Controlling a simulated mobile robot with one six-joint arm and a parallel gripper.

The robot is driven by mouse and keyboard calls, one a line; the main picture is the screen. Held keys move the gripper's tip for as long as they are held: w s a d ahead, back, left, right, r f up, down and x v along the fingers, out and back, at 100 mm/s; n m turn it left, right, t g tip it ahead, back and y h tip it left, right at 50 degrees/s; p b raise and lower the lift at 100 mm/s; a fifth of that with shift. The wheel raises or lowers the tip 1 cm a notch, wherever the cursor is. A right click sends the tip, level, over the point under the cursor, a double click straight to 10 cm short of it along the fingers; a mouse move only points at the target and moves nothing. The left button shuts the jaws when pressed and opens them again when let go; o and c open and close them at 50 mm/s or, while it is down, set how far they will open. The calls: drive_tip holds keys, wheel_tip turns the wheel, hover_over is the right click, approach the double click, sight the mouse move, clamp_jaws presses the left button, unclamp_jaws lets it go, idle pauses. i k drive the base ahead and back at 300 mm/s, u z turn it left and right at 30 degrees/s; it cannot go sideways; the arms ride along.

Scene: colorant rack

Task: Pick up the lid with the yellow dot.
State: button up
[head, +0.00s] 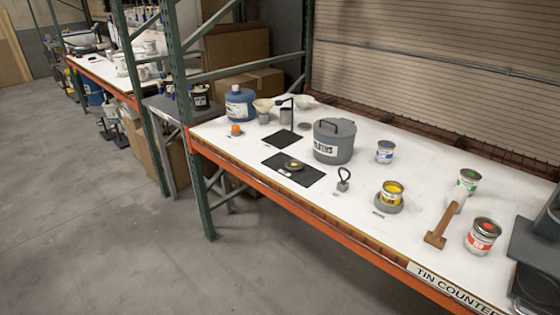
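The lid with the yellow dot (292,166) is a small dark disc with a yellow spot on top. It lies on the nearer black mat (312,177), close to the front edge of the white counter. Nothing covers it. My gripper is not in view.
A grey CLOTHS bin (333,143) stands behind the lid, slightly right. A small looped weight-like object (343,181) is right of the mat. A mallet (440,227) and blue-, green- and red-marked tins stand farther right. A green rack post (187,115) rises at left.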

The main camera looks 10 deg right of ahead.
sight(293, 166)
drive_tip(key=u, duration=0.55)
drive_tip(key=i, duration=0.5)
drive_tip(key=u, duration=0.75)
drive_tip(key=i, duration=0.6)
drive_tip(key=u, duration=0.4)
